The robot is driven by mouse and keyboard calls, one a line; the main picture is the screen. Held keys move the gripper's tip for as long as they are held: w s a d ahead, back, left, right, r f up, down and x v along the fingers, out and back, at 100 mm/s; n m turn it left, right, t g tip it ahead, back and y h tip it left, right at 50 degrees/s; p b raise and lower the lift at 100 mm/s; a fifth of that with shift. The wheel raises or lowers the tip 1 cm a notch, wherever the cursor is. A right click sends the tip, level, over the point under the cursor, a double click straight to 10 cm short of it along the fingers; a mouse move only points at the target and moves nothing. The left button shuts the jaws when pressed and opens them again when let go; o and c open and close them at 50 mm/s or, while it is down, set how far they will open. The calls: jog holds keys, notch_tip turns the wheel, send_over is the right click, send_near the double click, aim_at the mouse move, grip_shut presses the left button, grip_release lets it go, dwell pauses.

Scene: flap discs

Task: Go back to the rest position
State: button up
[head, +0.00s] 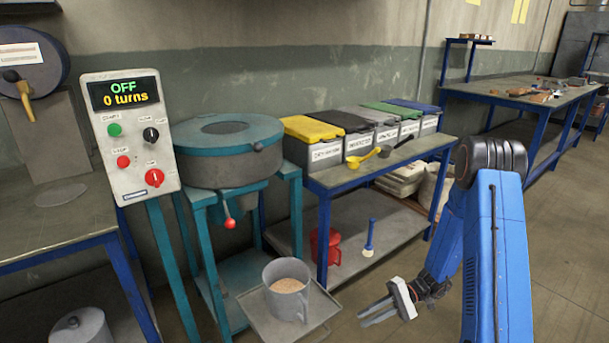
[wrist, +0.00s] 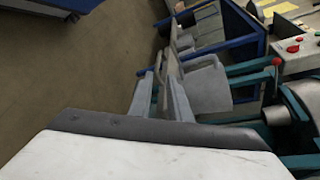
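My gripper (head: 361,318) is low at the lower right of the head view, right of the mixing machine. Its two grey fingers point left with a gap between them, and nothing shows held. In the wrist view the two fingers (wrist: 160,78) are also spread apart. A grey jug (head: 288,290) with grainy tan contents stands upright on a tray (head: 258,318) below the machine. The fingertips are to the right of the jug and apart from it. The jug also shows in the wrist view (wrist: 208,88).
The teal mixing machine (head: 228,150) stands beside a control panel (head: 128,135) reading "OFF, 0 turns". Labelled bins with coloured lids and scoops sit on a blue-framed table (head: 400,160). A red can (head: 326,247) is on its lower shelf. Open floor (head: 570,240) lies at right.

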jog(key=s+r+n+h, duration=0.2)
jog(key=s+r+h, duration=0.25)
jog(key=r, duration=0.45)
jog(key=s+r+n+h, duration=0.1)
jog(key=s+r+h, duration=0.2)
jog(key=s+r, duration=0.5)
jog(key=s+d+r+t+h, duration=0.3)
jog(key=s+r+t, duration=0.1)
jog(key=s+r, duration=0.2)
jog(key=s+d+r+t+h, duration=0.3)
jog(key=s+r+t+h, duration=0.1)
jog(key=r, duration=0.5)
jog(key=shift+s+t, duration=0.6)
jog(key=shift+s, duration=0.25)
